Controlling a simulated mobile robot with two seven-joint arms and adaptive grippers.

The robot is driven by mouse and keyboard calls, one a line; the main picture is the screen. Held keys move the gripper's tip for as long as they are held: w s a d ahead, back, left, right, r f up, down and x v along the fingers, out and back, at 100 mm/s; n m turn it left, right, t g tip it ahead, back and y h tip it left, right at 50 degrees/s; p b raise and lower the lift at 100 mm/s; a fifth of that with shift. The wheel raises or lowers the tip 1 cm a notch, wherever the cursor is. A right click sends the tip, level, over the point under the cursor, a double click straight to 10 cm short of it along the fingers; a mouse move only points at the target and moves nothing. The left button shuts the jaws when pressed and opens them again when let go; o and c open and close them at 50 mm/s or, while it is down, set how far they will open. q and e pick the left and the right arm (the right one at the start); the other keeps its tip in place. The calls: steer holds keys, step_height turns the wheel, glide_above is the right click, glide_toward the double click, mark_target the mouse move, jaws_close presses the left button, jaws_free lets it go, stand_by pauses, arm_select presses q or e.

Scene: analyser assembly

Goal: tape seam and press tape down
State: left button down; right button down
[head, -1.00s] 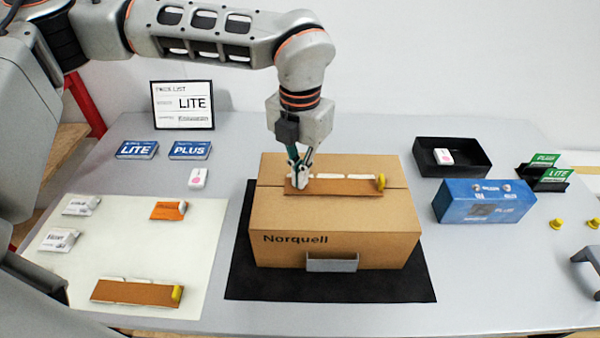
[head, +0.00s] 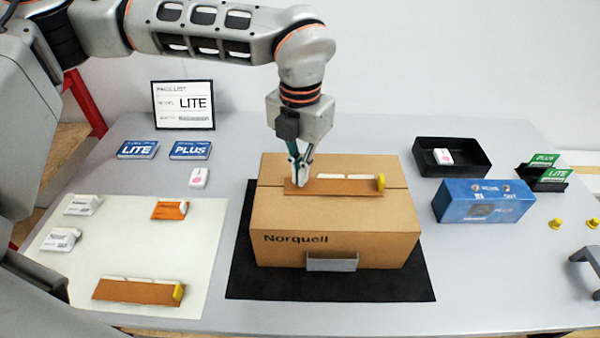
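A closed cardboard box (head: 335,225) marked "Norquell" stands on a black mat (head: 240,275) in the middle of the table. A brown tape strip (head: 340,187) with white tabs and a yellow end lies along the seam on top of the box. My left gripper (head: 301,182) points down at the strip's left end, its fingers close together and touching or just above it; whether they hold it I cannot tell. A second, similar strip (head: 135,291) lies on the pale mat at the front left. At the right edge, a grey part (head: 585,258) may be my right gripper; it is cut off.
The pale mat (head: 190,240) at left also holds white packets (head: 82,205) and an orange packet (head: 170,210). Blue LITE (head: 138,149) and PLUS (head: 190,150) cards lie behind. A black tray (head: 480,155), blue unit (head: 484,203) and green cards (head: 545,160) are right of the box.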

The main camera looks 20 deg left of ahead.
arm_select(q)
steer(key=shift+r+p, duration=1.25)
steer(key=shift+r, duration=1.15)
